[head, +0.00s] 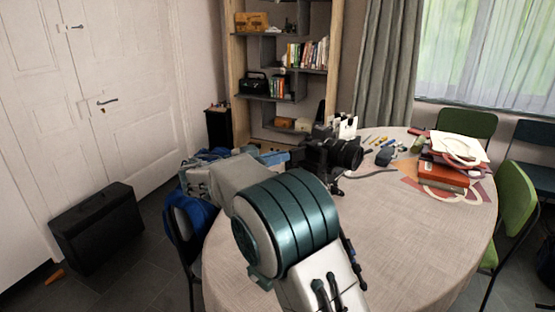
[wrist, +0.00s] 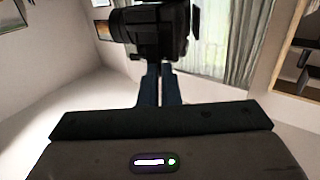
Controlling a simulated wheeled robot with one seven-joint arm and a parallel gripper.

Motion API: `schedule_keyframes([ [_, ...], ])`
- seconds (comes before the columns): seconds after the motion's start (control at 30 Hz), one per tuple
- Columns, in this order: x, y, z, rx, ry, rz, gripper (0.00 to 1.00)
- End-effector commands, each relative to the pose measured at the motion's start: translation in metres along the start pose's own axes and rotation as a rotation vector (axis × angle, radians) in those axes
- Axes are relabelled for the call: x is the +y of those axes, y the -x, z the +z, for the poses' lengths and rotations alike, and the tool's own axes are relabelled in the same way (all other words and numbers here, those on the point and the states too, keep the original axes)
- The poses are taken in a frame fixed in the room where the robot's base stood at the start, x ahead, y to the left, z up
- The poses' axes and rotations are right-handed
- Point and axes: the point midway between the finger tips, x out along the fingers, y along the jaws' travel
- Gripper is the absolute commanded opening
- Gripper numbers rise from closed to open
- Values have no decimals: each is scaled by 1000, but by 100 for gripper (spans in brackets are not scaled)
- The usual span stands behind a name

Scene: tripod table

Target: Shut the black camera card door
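The black camera (head: 340,152) stands on a small support at the left edge of the round table, its lens facing right. In the wrist view the camera (wrist: 155,30) fills the top middle, dark and turned over by the view. I cannot make out its card door in either view. My gripper (wrist: 159,68) shows two dark blue fingers close together, shut with only a thin slit between them and nothing held. The fingertips point at the camera's near side; whether they touch it I cannot tell. In the head view my gripper (head: 273,157) is just left of the camera, partly hidden by my arm.
The round table (head: 410,235) has clear cloth in front. Green chairs (head: 513,200) stand at the right. A blue-covered chair (head: 185,215) is left of my arm. A bookshelf (head: 283,70) stands behind.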

Motion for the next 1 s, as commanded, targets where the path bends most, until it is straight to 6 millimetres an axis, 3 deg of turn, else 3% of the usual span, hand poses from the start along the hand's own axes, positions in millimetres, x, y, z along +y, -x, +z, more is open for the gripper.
schedule_keyframes([
  [1.0, 37, -11, 9, -3, -4, -458, 0],
])
